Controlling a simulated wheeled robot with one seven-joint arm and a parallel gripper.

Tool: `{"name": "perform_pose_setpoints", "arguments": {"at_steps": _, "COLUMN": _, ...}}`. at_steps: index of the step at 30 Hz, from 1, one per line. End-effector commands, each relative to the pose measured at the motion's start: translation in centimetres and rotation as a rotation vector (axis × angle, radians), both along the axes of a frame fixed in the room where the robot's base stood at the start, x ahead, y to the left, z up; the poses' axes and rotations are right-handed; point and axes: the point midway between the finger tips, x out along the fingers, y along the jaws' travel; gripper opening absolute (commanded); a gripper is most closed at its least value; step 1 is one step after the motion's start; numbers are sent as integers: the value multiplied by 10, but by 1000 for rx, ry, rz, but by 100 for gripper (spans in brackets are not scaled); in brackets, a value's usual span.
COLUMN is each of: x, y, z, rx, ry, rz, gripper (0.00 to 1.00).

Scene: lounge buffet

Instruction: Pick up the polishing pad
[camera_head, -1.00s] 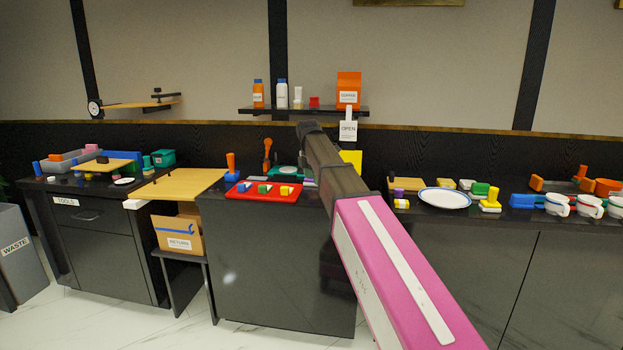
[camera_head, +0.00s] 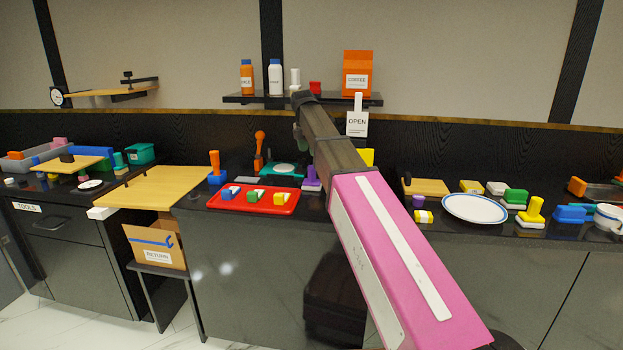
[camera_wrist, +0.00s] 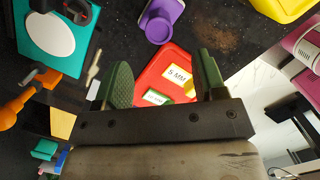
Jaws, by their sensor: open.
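I cannot tell for sure which object is the polishing pad. A purple knobbed block (camera_head: 312,180) stands on the counter right of the red tray, partly behind my arm. In the wrist view the purple block (camera_wrist: 167,14) is at the top, beyond my fingertips. Other handled blocks are an orange-handled one with a blue base (camera_head: 215,170), a green one on white (camera_head: 515,197) and a yellow one on white (camera_head: 533,211). My gripper (camera_wrist: 163,78) is open and empty above the counter, with part of the red tray (camera_wrist: 160,65) showing between its green fingers.
The red tray (camera_head: 232,208) holds small coloured blocks. A teal item with a white oval (camera_wrist: 50,35) lies left in the wrist view. A plate (camera_head: 474,208) and cups stand at the right.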

Motion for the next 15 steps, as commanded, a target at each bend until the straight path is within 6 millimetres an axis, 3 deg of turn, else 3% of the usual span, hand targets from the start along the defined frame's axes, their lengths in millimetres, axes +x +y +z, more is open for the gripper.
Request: {"name": "perform_pose_setpoints", "arguments": {"at_steps": 15, "x": 4, "y": -7, "z": -55, "rx": 0, "ry": 0, "rz": -1, "gripper": 65}}
